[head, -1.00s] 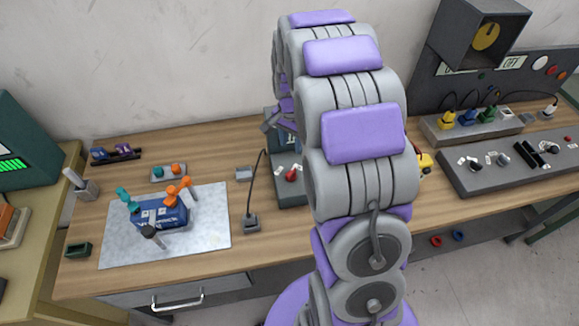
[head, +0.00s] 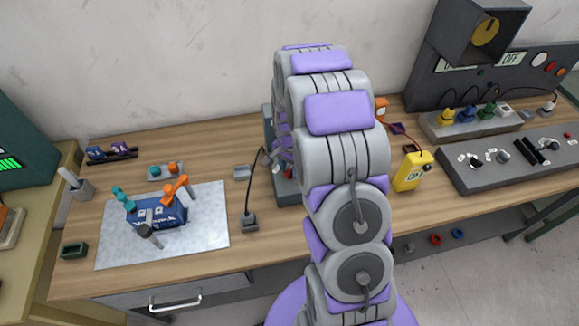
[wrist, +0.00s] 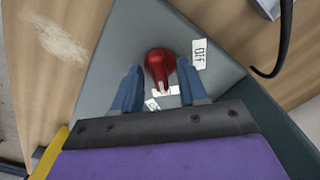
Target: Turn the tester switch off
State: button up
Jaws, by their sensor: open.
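The tester (head: 268,125) is a dark grey-green box on the bench, mostly hidden behind my arm in the head view. In the wrist view its grey panel (wrist: 120,55) carries a red switch knob (wrist: 158,65). A white label reading OFF (wrist: 200,54) sits to the right of the knob. The knob's narrow end, with a white mark, points toward the bottom of the picture, near other partly hidden labels. My gripper (wrist: 159,74) is open, with one blue finger on each side of the knob. I cannot tell whether either finger touches it.
A black cable (head: 248,185) runs to a small grey box (head: 249,221) left of the tester. A yellow meter (head: 411,171) stands to the right. A metal mat (head: 115,235) with a blue box (head: 160,211) lies at the left.

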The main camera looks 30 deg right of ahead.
grip_shut()
dwell(0.3)
jog(key=shift+n, duration=0.3)
jog(key=n+p, duration=0.1)
jog(key=n, duration=0.2)
jog(key=shift+r+n+p, duration=0.1)
jog(key=shift+n+p, duration=0.2)
jog(key=shift+n, duration=0.1)
jog(key=n+p, duration=0.1)
jog(key=n, duration=0.3)
jog(key=n+p, duration=0.1)
jog(key=n, duration=0.4)
jog(key=shift+p, duration=0.3)
jog(key=shift+n+p, duration=0.65)
jog(key=shift+n, duration=1.55)
